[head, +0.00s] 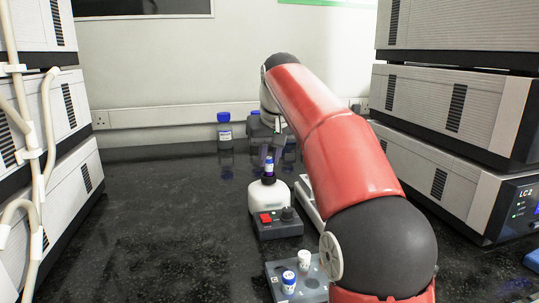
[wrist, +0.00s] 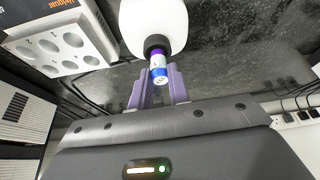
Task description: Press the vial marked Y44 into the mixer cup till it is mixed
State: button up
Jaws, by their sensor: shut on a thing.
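The vial (head: 269,169) has a white body and a blue cap. It stands upright with its lower end in the black mouth of the mixer cup; its marking is too small to read. It also shows in the wrist view (wrist: 159,71). The mixer (head: 265,205) has a white rounded body on a grey base with a red switch and a dark knob; the black cup (wrist: 157,44) sits on top. My gripper (wrist: 158,80) has its purple fingers closed on the vial from both sides, near the cap.
A grey rack (head: 313,285) at the front holds a blue-capped and a white-capped vial. A white holed tray (wrist: 65,42) lies beside the mixer. Blue-capped bottles (head: 225,130) stand near the wall. Instrument stacks flank both sides; the bench left of the mixer is clear.

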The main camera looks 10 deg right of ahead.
aim_at(270, 159)
jog(key=shift+f, duration=0.25)
dwell(0.4)
jog(key=shift+f, duration=0.3)
jog(key=shift+f+b, duration=0.3)
jog(key=shift+b, duration=0.05)
dwell(1.5)
dwell(2.0)
notch_tip(270, 159, up, 2)
jog(key=p, duration=0.2)
jog(key=shift+r+p, duration=0.2)
jog(key=shift+p, duration=0.1)
jog(key=shift+r, duration=1.8)
